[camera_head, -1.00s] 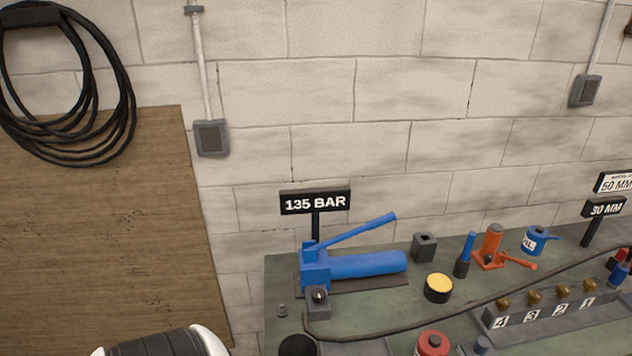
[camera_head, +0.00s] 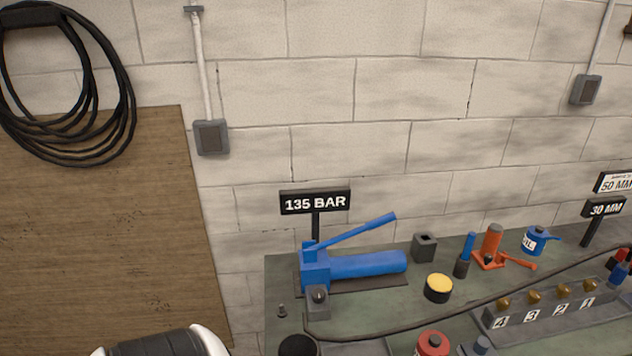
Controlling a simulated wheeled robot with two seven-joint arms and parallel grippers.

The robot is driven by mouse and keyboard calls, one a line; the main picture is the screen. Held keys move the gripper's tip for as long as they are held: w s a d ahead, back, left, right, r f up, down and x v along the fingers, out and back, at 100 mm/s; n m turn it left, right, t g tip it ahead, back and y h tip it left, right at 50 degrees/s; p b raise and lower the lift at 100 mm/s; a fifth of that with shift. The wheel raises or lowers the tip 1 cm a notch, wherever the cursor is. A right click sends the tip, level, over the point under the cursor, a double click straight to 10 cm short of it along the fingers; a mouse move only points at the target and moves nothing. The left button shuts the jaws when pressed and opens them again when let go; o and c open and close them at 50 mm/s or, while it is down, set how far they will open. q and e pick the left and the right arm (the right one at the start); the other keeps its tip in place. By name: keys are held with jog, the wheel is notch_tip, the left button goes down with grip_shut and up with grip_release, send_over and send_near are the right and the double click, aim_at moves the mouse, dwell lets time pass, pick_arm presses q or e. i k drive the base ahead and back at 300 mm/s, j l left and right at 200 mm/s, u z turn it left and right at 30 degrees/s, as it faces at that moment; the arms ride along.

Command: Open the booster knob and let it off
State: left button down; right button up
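A blue hand pump (camera_head: 360,264) with a raised lever lies on the green bench. A small grey block with a dark round knob (camera_head: 319,295) sits at its front left end; I cannot tell for certain that this is the booster knob. A sign reading 135 BAR (camera_head: 315,202) stands behind the pump. A row of brass knobs (camera_head: 533,297) tops a grey block (camera_head: 512,324) labelled 4, 3, 2, 1 at the right. A white and black part of mine shows at the bottom left. Neither gripper is in view.
A yellow-topped black can (camera_head: 438,288), a grey square block (camera_head: 424,247), an orange jack (camera_head: 492,245) and a blue oil can (camera_head: 536,240) stand on the bench. A dark hose (camera_head: 440,317) runs across it. A red round item (camera_head: 433,343) is at the front edge.

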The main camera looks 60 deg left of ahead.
aim_at(318, 294)
jog(key=u, duration=1.45)
jog(key=l+u, duration=0.55)
jog(key=u, duration=0.15)
